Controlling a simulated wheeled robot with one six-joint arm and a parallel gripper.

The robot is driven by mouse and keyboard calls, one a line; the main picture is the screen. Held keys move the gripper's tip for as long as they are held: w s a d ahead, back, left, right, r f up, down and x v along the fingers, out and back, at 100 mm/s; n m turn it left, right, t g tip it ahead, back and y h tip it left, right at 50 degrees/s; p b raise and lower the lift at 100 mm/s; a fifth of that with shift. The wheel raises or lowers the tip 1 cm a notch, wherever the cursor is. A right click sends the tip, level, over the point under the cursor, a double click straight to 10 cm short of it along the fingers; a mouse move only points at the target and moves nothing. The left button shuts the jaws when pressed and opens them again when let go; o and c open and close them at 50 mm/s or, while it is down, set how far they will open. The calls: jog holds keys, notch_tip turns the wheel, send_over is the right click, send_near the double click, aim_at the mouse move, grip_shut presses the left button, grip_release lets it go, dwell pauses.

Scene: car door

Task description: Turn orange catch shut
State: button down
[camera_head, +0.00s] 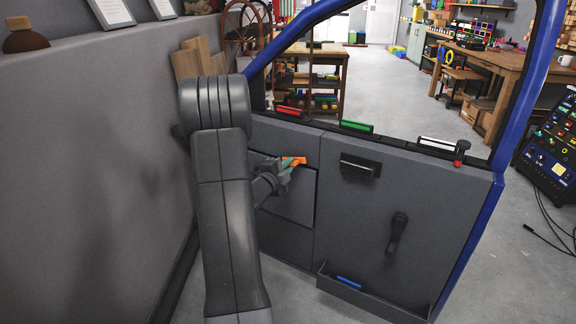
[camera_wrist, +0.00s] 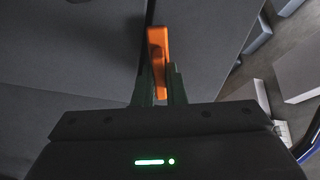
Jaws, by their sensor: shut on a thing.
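The orange catch (camera_head: 293,162) is on the grey inner panel of the blue-framed car door, left of the middle seam. My gripper (camera_head: 283,167) has reached it from the left and is shut on it. In the wrist view the orange catch (camera_wrist: 158,62) stands upright between the two dark fingers of my gripper (camera_wrist: 160,85), with its far end sticking out past the fingertips. The catch's base and mounting are hidden.
A grey wall (camera_head: 80,150) stands close on the left.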

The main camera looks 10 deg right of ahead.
jog(key=shift+n+p, duration=3.05)
jog(key=shift+n, duration=4.25)
jog(key=c, duration=1.5)
grip_release()
jog(key=p+v, duration=0.1)
jog(key=v, duration=1.2)
jog(key=shift+s+a, duration=0.3)
